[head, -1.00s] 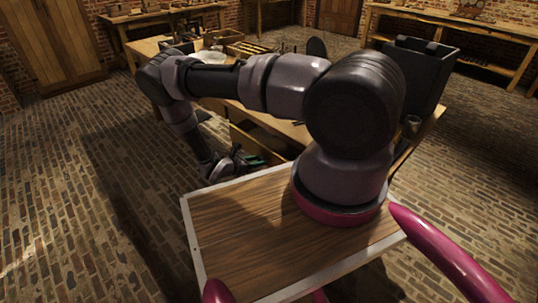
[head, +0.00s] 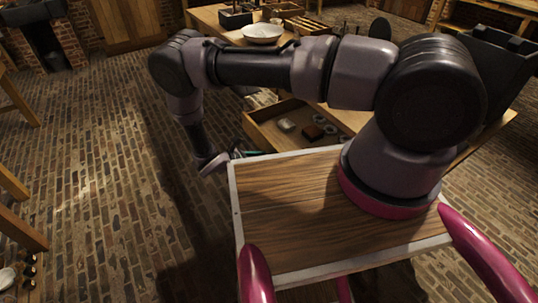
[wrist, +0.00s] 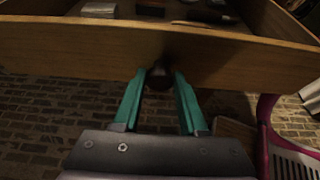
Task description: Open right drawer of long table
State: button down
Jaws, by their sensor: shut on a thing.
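The drawer (head: 262,137) of the long table (head: 348,121) is pulled out and shows several things inside. In the wrist view its wooden front (wrist: 80,48) runs across the picture, with a dark round knob (wrist: 159,77) at the middle. My gripper (wrist: 159,84) has its two green fingers on either side of this knob, shut on it. In the head view the gripper is low beside the drawer, mostly hidden behind my own arm and top board.
A white bowl (head: 263,33), a dark box (head: 236,18) and wooden trays stand on the long table. A large dark bin (head: 493,65) is at the right. Brick floor (head: 110,190) lies open to the left. A bench leg (head: 20,100) stands at the far left.

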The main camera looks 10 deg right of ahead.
jog(key=shift+a, duration=0.1)
dwell(0.3)
jog(key=shift+c, duration=2.4)
grip_release()
jog(key=v, duration=1.1)
